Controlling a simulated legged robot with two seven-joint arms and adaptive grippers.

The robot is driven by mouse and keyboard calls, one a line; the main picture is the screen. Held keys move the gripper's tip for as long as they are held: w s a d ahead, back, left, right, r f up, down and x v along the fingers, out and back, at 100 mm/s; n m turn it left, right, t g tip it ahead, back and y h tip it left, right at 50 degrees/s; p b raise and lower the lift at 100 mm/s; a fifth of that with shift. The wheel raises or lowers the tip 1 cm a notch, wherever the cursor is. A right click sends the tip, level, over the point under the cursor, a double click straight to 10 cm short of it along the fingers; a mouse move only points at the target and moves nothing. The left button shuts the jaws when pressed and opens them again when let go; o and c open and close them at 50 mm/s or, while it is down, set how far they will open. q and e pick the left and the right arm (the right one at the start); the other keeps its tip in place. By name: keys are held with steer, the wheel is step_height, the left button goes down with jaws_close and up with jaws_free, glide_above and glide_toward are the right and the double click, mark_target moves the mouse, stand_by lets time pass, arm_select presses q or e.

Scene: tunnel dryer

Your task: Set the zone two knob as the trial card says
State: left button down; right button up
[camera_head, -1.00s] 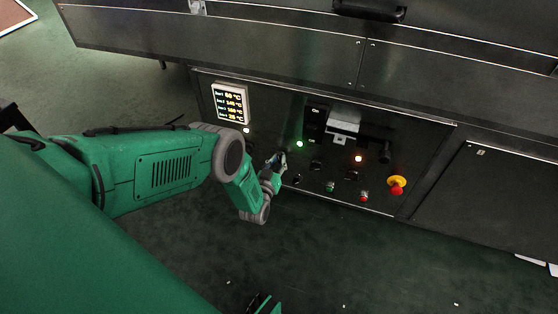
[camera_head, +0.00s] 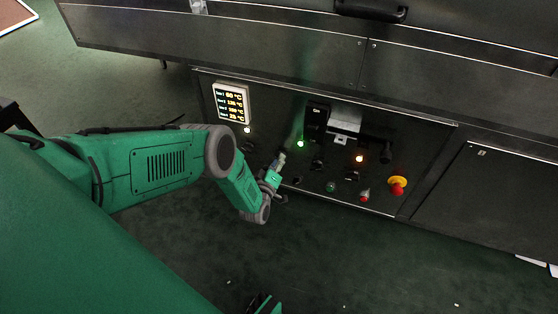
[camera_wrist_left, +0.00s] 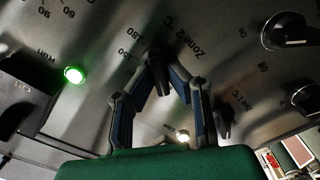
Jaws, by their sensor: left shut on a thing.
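The zone two knob (camera_wrist_left: 160,82) is dark and sits between the fingertips of my left gripper (camera_wrist_left: 157,68) in the left wrist view. The fingers are shut on it. The label "Zone2 °C" and the marks 120, 150 and 180 show on the panel around it. In the head view my left gripper (camera_head: 280,160) is at the dark control panel, below the green lamp, and hides the knob. A lit display (camera_head: 231,103) shows several temperature lines. I cannot make out a readable trial card. A black and green part at the bottom edge may be my right gripper (camera_head: 264,303).
Other black knobs (camera_wrist_left: 284,31) are close to my left gripper. A pale clip-like piece (camera_head: 344,128) sticks out. The floor in front is clear.

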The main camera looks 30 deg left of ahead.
arm_select(q)
steer(key=shift+s+d+f+n, duration=0.25)
steer(key=shift+s+f+n, duration=0.05)
steer(key=shift+f+n, duration=0.1)
steer(key=c, duration=1.6)
jaws_free()
steer(key=shift+w+a+r, duration=0.1)
steer(key=shift+w+r, duration=0.05)
steer(key=v, duration=1.2)
